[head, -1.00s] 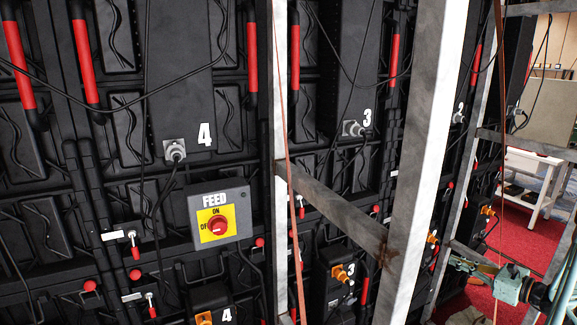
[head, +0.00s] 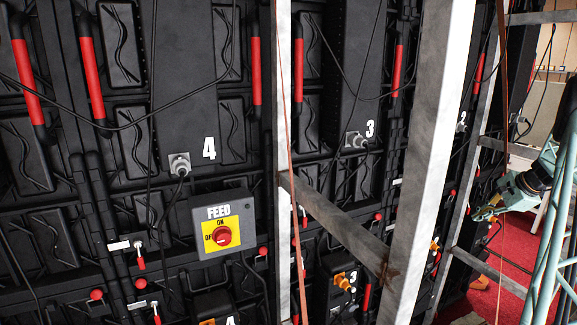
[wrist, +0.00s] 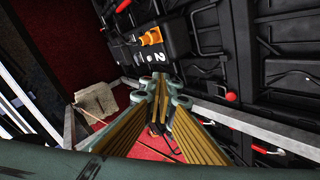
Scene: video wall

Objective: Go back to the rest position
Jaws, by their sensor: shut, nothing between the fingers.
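My gripper (head: 480,213) is at the right side of the head view, in front of the far end of the video wall, clear of the metal frame's posts as far as I can tell. In the wrist view its yellow-lined fingers (wrist: 162,88) meet at their tips with nothing between them. Beyond the tips is the panel box marked 2 (wrist: 155,52) with an orange connector (wrist: 150,37); a gap seems to lie between, though depth is hard to judge. Part of my arm runs up the right edge of the head view.
The wall carries the FEED switch box (head: 220,222) with a red knob, and plugs at panels 4 (head: 180,165) and 3 (head: 355,140). Grey posts (head: 430,150) and a diagonal brace (head: 335,225) stand before it. Thin cables hang down. Red carpet (head: 505,255) lies at the right.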

